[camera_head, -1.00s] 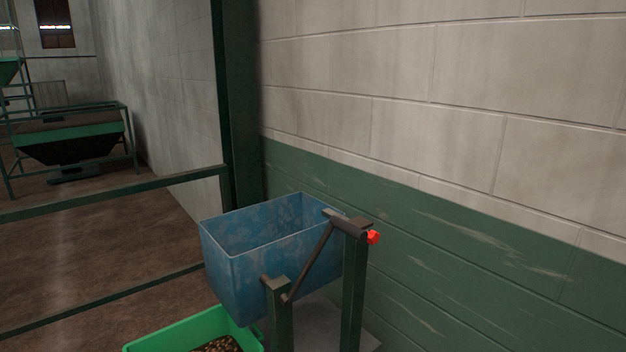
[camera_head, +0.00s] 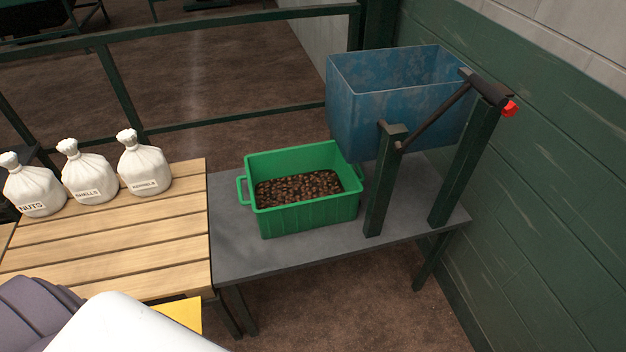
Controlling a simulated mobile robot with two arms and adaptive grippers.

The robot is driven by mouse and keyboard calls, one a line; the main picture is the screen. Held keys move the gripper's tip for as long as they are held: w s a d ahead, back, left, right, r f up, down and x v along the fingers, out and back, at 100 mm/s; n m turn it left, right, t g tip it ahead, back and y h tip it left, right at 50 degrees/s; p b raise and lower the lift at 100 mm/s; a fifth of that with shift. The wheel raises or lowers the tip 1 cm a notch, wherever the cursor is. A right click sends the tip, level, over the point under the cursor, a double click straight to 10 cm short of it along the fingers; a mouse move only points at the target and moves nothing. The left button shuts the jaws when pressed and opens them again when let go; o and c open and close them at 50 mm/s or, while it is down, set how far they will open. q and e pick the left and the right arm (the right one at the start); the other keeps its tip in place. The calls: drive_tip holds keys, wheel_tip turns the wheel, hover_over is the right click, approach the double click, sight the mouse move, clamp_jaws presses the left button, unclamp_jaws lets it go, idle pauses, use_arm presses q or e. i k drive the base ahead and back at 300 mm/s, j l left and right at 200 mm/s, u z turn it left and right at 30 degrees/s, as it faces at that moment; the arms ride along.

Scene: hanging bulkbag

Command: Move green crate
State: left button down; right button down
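The green crate (camera_head: 308,219) stands upright on a grey table (camera_head: 262,256), holding a layer of brown nuts (camera_head: 298,189). No gripper shows in the head view. A white rounded part of mine is at the bottom left, with no fingers visible.
A blue bin (camera_head: 395,110) is mounted on green posts (camera_head: 384,185) at the crate's right, with a dark lever and red knob (camera_head: 510,108). Several sacks (camera_head: 144,163), labelled nuts, shells and kernels, stand on a slatted wooden table (camera_head: 120,240). A green railing runs behind; a wall is right.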

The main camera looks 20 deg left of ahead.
sight(308, 186)
drive_tip(key=i+l, duration=0.3)
drive_tip(key=l, duration=0.15)
drive_tip(key=i+l, duration=0.3)
drive_tip(key=l, duration=0.15)
drive_tip(key=i+l+u, duration=0.1)
drive_tip(key=u, duration=0.35)
drive_tip(key=l+u, duration=0.15)
drive_tip(key=u, duration=0.3)
drive_tip(key=i+l+u, duration=0.1)
drive_tip(key=u, duration=0.3)
drive_tip(key=k+l, duration=0.05)
drive_tip(key=l, duration=0.05)
